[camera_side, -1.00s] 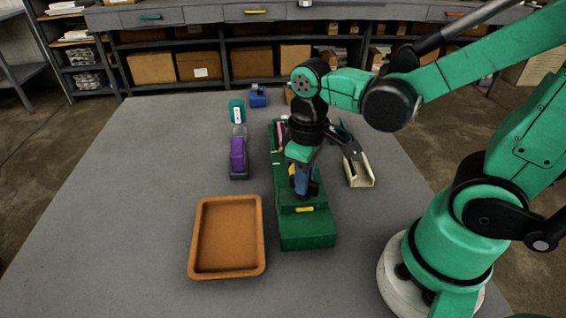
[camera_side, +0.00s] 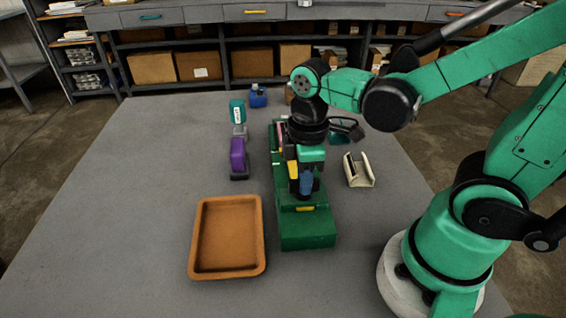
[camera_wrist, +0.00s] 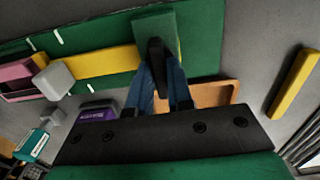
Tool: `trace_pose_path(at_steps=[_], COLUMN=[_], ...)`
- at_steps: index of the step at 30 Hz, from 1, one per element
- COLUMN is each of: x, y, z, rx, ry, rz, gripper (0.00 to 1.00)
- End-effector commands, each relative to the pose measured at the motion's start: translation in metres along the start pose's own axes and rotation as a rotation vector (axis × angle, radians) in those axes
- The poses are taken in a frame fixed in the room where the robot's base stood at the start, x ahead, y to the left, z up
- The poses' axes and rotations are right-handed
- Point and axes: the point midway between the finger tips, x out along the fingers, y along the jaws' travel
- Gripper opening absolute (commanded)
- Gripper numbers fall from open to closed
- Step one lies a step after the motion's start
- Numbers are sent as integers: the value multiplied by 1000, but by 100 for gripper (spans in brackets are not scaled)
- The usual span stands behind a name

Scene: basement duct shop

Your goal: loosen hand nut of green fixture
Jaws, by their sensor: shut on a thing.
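The green fixture (camera_side: 307,232) is a long block lying lengthwise on the grey table. In the wrist view the green fixture (camera_wrist: 205,35) carries a yellow strip. My gripper (camera_side: 305,190) is over the near half of the fixture, pointing down. In the wrist view my gripper (camera_wrist: 160,90) has its blue fingers on either side of a dark upright piece, which seems to be the hand nut (camera_wrist: 156,55). The fingers are shut on it. In the side view the nut is hidden by my gripper. A pink part (camera_wrist: 15,75) sits at the fixture's other end.
An orange tray (camera_side: 258,240) stands left of the fixture. A purple item (camera_side: 238,155) and a teal item (camera_side: 237,112) stand farther back on the left. A cream channel-shaped holder (camera_side: 359,175) is on the right. The table's left side is clear.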

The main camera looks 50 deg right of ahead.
Motion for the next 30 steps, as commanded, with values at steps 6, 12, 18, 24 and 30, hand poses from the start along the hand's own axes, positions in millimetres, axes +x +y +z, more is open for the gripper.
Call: trace_pose_path(at_steps=[6,12,18,24,30], x=[0,0,0,0,-10], y=[0,0,0,0,0], z=[0,0,0,0,0], rx=[-9,-8,-7,-6,-6], ry=[0,0,0,0,0], rz=[0,0,0,0,0], gripper=[0,0,47,47,47])
